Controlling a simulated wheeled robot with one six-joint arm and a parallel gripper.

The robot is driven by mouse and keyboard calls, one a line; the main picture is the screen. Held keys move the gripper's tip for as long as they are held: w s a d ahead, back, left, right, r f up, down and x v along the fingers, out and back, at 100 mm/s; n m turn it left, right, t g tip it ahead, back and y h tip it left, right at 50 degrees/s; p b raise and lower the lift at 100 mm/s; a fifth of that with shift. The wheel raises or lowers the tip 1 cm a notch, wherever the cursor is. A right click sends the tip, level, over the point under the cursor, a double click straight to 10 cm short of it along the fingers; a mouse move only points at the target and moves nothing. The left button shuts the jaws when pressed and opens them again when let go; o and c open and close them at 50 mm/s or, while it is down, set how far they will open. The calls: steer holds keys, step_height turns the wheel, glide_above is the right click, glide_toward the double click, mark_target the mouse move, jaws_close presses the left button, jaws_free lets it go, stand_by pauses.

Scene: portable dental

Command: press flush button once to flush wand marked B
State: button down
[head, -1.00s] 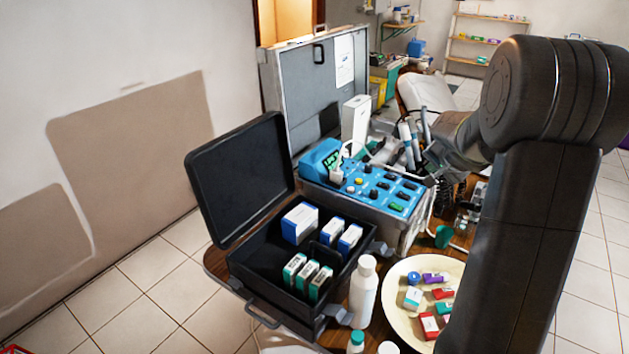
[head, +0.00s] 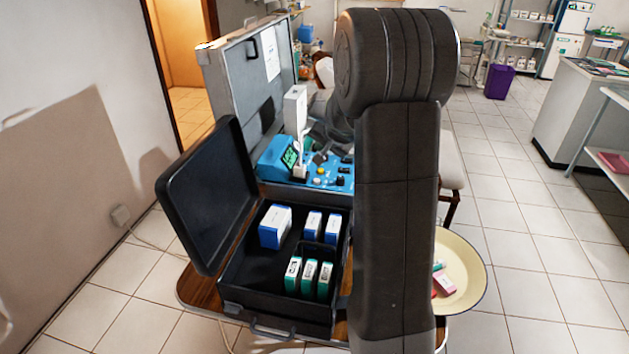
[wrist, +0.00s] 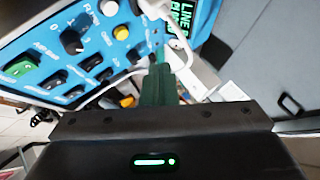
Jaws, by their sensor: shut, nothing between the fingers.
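The blue control panel (head: 309,180) is in the middle of the head view, its right part hidden by my arm. In the wrist view the panel (wrist: 30,40) fills the upper left, with a black rotary knob (wrist: 73,41), a yellow button (wrist: 121,32), a pale button (wrist: 105,8), a green rocker switch (wrist: 22,67) and several black switches. A screen (wrist: 182,15) shows green text starting "LINE"; the rest is unclear. My gripper (wrist: 158,70) is shut and empty, its dark green fingers in front of the panel's edge. I cannot make out a wand marked B.
A white cable (wrist: 150,47) crosses close to my fingers. An open black case (head: 262,290) with several boxes stands in front of the panel. A cream dish (head: 470,285) is at the right. Open tiled floor lies further right.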

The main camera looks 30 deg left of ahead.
steer(key=shift+f, duration=0.15)
steer(key=f+b, duration=0.3)
steer(key=f, duration=0.1)
steer(key=f+b, duration=0.4)
steer(key=shift+a+f, duration=0.2)
steer(key=shift+f, duration=0.05)
steer(key=shift+f, duration=0.15)
stand_by(1.7)
steer(key=shift+f+b, duration=0.25)
steer(key=shift+b, duration=0.2)
steer(key=shift+s+f+b, duration=0.1)
steer(key=shift+f+b, duration=0.35)
steer(key=shift+f, duration=0.05)
stand_by(0.4)
steer(key=shift+r, duration=0.15)
steer(key=shift+r+p, duration=0.6)
steer(key=shift+r, duration=0.15)
steer(key=shift+d+r+p, duration=0.1)
steer(key=shift+r+p, duration=1.7)
steer(key=shift+r, duration=0.7)
